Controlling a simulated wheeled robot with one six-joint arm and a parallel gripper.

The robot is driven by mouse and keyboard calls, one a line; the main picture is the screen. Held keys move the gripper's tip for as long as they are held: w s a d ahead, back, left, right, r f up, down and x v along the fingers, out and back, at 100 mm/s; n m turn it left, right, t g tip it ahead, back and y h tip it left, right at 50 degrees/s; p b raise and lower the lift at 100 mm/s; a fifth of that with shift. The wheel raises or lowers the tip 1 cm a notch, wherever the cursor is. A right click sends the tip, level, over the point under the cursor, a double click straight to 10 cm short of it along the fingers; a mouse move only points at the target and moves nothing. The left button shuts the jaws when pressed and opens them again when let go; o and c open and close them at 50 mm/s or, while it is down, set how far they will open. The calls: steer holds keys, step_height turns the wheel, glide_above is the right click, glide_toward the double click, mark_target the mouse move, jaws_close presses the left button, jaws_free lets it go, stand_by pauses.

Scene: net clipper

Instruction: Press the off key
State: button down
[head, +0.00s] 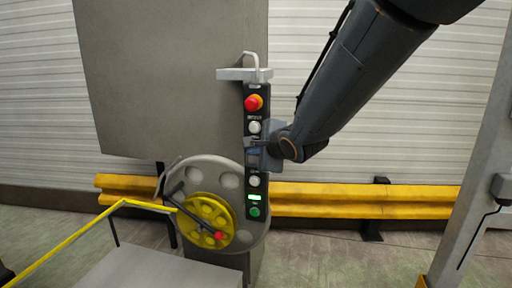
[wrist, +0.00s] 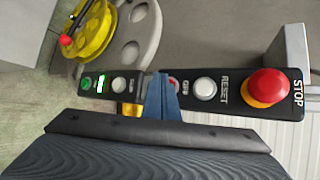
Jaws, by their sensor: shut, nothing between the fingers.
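A black upright control panel (head: 245,185) carries a column of keys. In the wrist view the panel (wrist: 240,103) lies sideways, and the OFF label shows left of the white RESET key (wrist: 205,88). In the head view my gripper (head: 253,146) covers that part of the panel. I cannot tell whether the tips touch the key.
A red stop button (head: 254,102) sits above the white reset key (head: 254,127). Below my gripper are another white key (head: 254,181), a lit green display (head: 254,197) and a green key (head: 254,212). A yellow handwheel (head: 206,218) stands lower left. A yellow rail (head: 330,199) runs behind.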

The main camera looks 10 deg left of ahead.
steer(key=shift+w+d+p, duration=0.1)
steer(key=shift+w+p, duration=0.5)
steer(key=shift+p, duration=0.05)
stand_by(0.8)
stand_by(0.4)
steer(key=shift+s, duration=0.85)
steer(key=s, duration=0.3)
steer(key=s+a, duration=0.1)
steer(key=s, duration=0.1)
steer(key=shift+p, duration=0.4)
